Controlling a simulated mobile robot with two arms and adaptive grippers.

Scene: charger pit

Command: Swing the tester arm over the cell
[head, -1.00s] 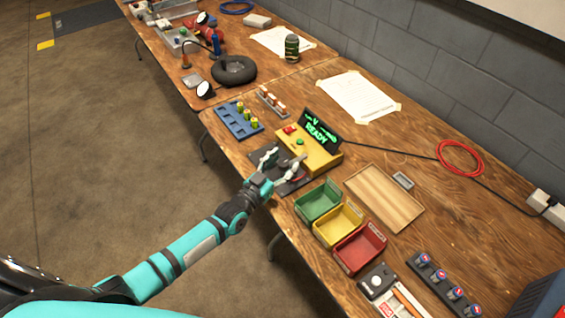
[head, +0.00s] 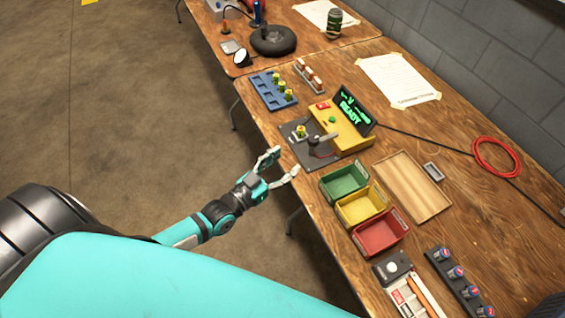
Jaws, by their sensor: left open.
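The yellow tester (head: 350,139) stands on the near table, with a dark screen (head: 353,109) reading READY in green. On its dark base plate (head: 301,155) a small green-and-yellow cell (head: 300,132) stands upright. The grey tester arm (head: 323,138) sits on a post to the right of the cell and points away from it, toward the yellow housing; it is not over the cell. My left gripper (head: 285,160) is open and empty, off the table's front edge, just short of the base plate. My right gripper is not in view.
A blue tray (head: 264,91) with several cells stands behind the base plate. Green (head: 345,183), yellow (head: 362,206) and red (head: 380,234) bins stand to the right, near the front edge. A wooden tray (head: 412,188) lies beyond them. Floor is clear in front of the table.

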